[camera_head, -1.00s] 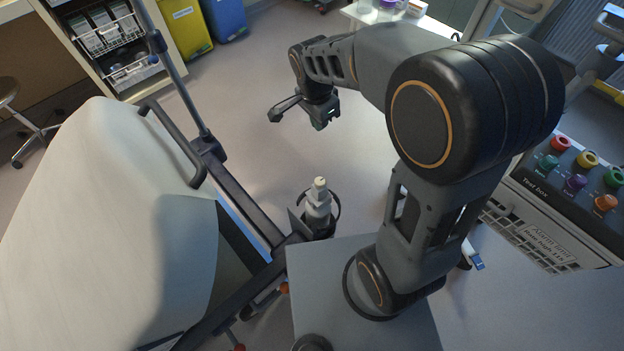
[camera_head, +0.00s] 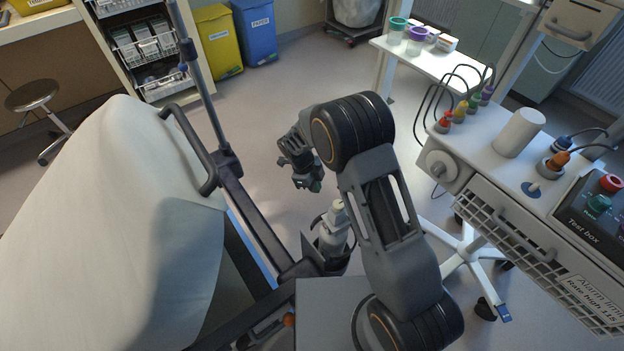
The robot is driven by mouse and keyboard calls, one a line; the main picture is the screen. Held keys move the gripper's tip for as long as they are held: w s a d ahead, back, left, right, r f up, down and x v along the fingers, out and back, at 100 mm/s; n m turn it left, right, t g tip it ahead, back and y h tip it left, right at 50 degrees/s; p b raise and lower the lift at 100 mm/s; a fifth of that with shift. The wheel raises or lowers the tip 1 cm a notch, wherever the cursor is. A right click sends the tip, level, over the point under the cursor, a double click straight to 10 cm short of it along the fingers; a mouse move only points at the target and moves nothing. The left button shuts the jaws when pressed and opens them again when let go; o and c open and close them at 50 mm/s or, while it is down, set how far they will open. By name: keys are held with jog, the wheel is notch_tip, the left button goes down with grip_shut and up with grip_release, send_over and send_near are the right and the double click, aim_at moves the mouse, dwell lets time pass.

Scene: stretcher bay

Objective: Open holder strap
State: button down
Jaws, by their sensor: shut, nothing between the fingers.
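A white bottle (camera_head: 334,232) stands in a dark holder (camera_head: 330,262) on the stretcher's frame, beside my arm. A thin dark loop (camera_head: 315,221), which looks like the holder strap, shows around the bottle's upper part. My arm covers some of the right side, so I cannot tell whether the strap is fastened. My gripper (camera_head: 312,186) hangs in the air above and behind the bottle in the picture, apart from it. It is shut and empty, with its fingertips small in view.
The stretcher (camera_head: 120,200) with its pale cover and dark rail (camera_head: 200,165) fills the left. A wheeled cart (camera_head: 500,190) with a test box (camera_head: 590,225) stands at the right. A white table (camera_head: 430,62) is at the back. Floor behind the gripper is clear.

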jog(key=s+d+f, duration=0.2)
jog(key=d+f, duration=0.2)
jog(key=d, duration=0.1)
jog(key=shift+s+f, duration=0.1)
dwell(0.6)
